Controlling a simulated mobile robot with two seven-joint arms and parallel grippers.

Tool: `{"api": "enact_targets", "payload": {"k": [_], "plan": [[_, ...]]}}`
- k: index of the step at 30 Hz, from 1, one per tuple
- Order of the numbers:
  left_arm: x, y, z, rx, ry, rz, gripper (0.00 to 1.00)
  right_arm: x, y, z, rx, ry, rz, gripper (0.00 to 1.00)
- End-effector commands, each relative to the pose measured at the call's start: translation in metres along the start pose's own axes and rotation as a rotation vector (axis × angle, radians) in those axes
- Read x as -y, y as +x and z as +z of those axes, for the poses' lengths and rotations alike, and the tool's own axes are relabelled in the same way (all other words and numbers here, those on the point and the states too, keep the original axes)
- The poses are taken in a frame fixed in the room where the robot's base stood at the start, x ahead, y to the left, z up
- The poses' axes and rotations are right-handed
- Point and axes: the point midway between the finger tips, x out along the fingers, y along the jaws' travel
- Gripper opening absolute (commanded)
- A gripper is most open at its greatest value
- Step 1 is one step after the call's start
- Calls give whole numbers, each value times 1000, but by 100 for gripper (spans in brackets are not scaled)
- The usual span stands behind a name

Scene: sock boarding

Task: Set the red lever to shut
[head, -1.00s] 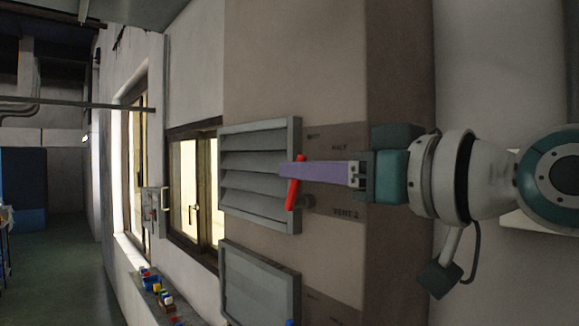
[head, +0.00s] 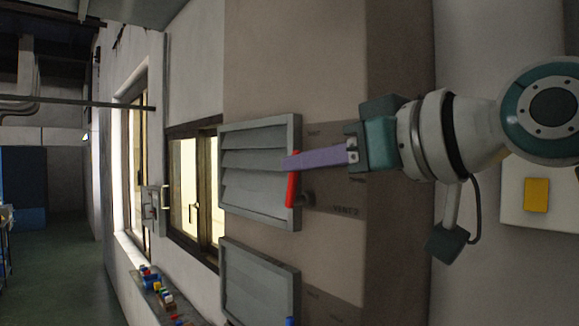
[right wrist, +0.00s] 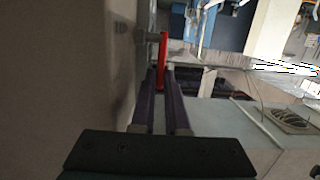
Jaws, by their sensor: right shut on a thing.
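The red lever (head: 292,183) stands nearly upright at the right edge of the upper grey louvred vent (head: 250,178), on a short grey pivot. My right gripper (head: 288,163) reaches in from the right, its purple fingers shut on the lever's upper part. In the right wrist view the red lever (right wrist: 163,60) sits between the tips of the fingers of my right gripper (right wrist: 160,76). My left gripper is not in view.
A second grey vent (head: 258,285) is below, with a blue piece (head: 289,321) at its lower right. A window (head: 196,190) and a sill with small coloured objects (head: 160,292) are to the left. A yellow plate (head: 536,195) is on the right.

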Motion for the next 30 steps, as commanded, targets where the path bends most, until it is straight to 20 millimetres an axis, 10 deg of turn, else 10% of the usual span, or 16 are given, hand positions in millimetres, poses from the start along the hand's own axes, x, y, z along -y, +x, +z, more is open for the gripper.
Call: {"api": "enact_targets", "payload": {"k": [19, 21, 30], "plan": [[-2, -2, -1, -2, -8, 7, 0, 0, 10, -7, 224, 2, 2, 0], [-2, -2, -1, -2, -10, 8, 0, 0, 10, -7, 223, 2, 2, 18], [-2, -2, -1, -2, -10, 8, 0, 0, 10, -7, 222, 1, 2, 42]]}}
